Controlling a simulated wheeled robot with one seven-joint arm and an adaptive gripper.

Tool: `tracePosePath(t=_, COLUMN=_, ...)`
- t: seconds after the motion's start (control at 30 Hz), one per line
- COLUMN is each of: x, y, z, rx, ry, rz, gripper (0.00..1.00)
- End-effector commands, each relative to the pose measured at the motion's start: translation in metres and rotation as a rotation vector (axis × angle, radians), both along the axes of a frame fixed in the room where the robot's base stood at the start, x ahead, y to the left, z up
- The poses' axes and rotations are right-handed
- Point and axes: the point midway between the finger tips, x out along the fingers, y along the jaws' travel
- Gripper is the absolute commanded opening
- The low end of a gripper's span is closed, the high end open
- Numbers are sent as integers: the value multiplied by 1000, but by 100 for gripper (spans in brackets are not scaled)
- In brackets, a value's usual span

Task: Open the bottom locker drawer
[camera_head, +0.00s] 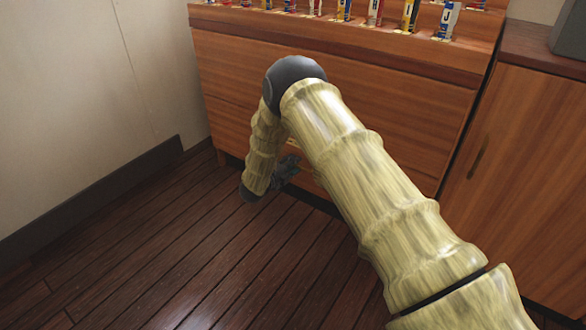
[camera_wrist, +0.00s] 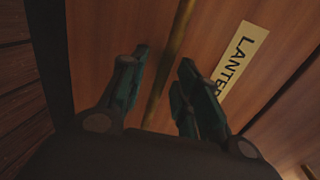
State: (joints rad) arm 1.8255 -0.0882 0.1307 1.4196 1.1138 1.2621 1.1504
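The bottom drawer front (camera_head: 228,125) is the low reddish-brown wood panel of the cabinet, largely hidden by my arm in the head view. It looks flush with the cabinet. My gripper (camera_head: 287,170) is low in front of it, near the floor. In the wrist view a wooden front (camera_wrist: 108,35) fills the middle, with a brass bar handle (camera_wrist: 178,45) and a cream label (camera_wrist: 241,60) reading "LANTE…", partly hidden by a finger. My gripper (camera_wrist: 164,62) is open, with a finger on each side of the handle. I cannot tell whether either finger touches it.
A wide drawer front (camera_head: 225,65) lies above. Several small coloured labelled items (camera_head: 375,12) stand on the shelf on top. A wooden cabinet (camera_head: 520,190) with a vertical handle (camera_head: 478,158) stands at right. A pale wall (camera_head: 75,110) bounds the left. The plank floor (camera_head: 190,265) in front is clear.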

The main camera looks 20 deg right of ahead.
Motion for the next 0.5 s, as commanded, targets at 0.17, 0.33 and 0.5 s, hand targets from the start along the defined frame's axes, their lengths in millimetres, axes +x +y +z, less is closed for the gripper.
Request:
tracePosePath(t=0.17, x=4, y=-4, z=-1, rx=1, ry=0, rz=1, gripper=32)
tracePosePath(t=0.33, x=4, y=-4, z=-1, rx=1, ry=0, rz=1, gripper=32)
tracePosePath(t=0.5, x=3, y=-4, z=-1, rx=1, ry=0, rz=1, gripper=12)
